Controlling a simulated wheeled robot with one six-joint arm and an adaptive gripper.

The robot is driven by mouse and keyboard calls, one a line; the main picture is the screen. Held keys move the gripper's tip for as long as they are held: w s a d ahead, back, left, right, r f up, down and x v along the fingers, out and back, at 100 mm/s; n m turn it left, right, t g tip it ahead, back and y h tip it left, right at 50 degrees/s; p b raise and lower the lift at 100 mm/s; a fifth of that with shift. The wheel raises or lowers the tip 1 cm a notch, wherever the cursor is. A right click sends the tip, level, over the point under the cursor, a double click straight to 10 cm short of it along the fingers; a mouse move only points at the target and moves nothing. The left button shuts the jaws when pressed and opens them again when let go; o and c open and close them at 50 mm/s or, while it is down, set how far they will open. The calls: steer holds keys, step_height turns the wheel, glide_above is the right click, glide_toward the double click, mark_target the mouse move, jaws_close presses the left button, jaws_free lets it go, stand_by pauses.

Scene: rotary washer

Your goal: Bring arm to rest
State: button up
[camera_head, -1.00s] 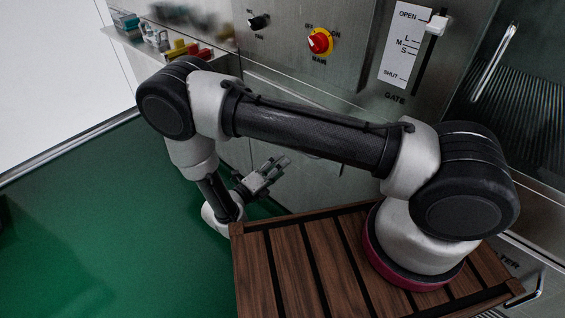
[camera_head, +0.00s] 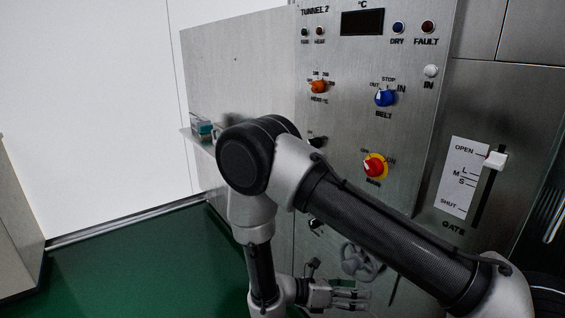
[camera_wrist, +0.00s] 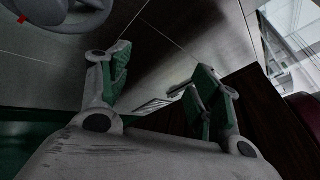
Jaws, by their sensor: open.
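My gripper (camera_head: 350,297) is low at the bottom of the head view, in front of the steel machine's lower panel. It is empty. My arm is folded, with its elbow raised at the middle and the forearm hanging down to the gripper. In the wrist view my gripper (camera_wrist: 160,85) shows its two green-padded fingers spread apart with nothing between them. A steel panel (camera_wrist: 165,55) lies beyond the fingers.
The control panel (camera_head: 345,60) has an orange knob (camera_head: 319,87), a blue belt knob (camera_head: 385,97) and a red main switch (camera_head: 373,166). The gate lever (camera_head: 495,160) stands near OPEN. A small shelf (camera_head: 192,138) is behind my elbow. The green floor (camera_head: 150,265) at left is clear.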

steer(key=s+d+r+m+t+y, duration=0.1)
steer(key=s+d+r+m+y, duration=0.3)
steer(key=r+m, duration=0.4)
steer(key=s+d+r+m+t+y, duration=0.1)
steer(key=s+d+r+m+y, duration=0.3)
steer(key=r, duration=1.2)
steer(key=s+d+r+m+y, duration=0.4)
steer(key=d+r+m+y, duration=0.3)
steer(key=r+m, duration=0.5)
steer(key=shift+d+r+m+t, duration=0.35)
steer(key=shift+d+m, duration=0.25)
steer(key=shift+d, duration=0.6)
steer(key=shift+c, duration=0.4)
